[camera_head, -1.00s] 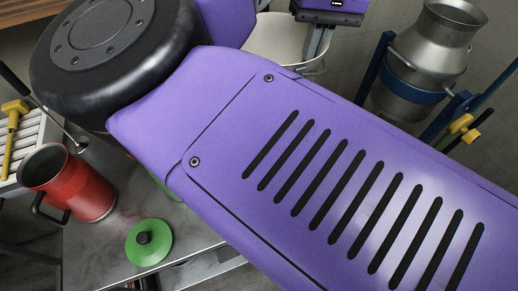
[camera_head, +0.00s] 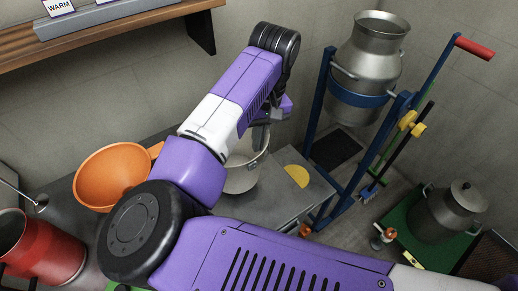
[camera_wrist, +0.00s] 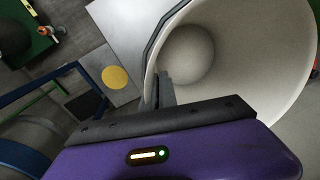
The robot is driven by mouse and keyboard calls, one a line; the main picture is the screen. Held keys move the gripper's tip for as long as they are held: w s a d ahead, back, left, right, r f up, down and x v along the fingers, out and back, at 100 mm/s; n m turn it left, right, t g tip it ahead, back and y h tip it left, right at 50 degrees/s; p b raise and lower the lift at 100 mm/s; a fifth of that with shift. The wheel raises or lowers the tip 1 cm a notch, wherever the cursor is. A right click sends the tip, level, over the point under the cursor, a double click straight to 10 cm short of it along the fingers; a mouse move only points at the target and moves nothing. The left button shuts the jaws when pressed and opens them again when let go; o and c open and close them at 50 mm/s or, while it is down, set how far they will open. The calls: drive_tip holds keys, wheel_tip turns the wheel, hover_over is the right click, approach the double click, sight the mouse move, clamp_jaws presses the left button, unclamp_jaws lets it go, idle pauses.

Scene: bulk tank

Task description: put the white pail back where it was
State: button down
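The white pail (camera_head: 240,178) is in the middle of the head view, partly hidden behind my arm. Its open mouth and pale inside fill the upper right of the wrist view (camera_wrist: 270,65). My gripper (camera_head: 262,137) is at the pail's rim, on its upper right side. In the wrist view my gripper (camera_wrist: 160,92) has its fingers at the rim and looks shut on the pail's wall. The pail looks nearly upright. I cannot tell whether its base touches the grey table (camera_head: 285,205). A flat yellow disc (camera_head: 297,175) lies on the table to its right.
An orange bowl-like vessel (camera_head: 108,178) stands left of the pail, a red jug (camera_head: 45,252) at lower left. A metal can (camera_head: 370,55) hangs in a blue frame at right. A lidded can (camera_head: 448,212) stands on a green platform. A wooden shelf (camera_head: 110,25) is above.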

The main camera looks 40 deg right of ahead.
drive_tip(key=shift+f, duration=2.15)
drive_tip(key=c, duration=1.7)
unclamp_jaws()
drive_tip(key=shift+r, duration=0.15)
drive_tip(key=r, duration=0.4)
drive_tip(key=d+r+b, duration=0.1)
drive_tip(key=r, duration=0.7)
drive_tip(key=shift+s+d, duration=0.15)
drive_tip(key=shift+d, duration=0.1)
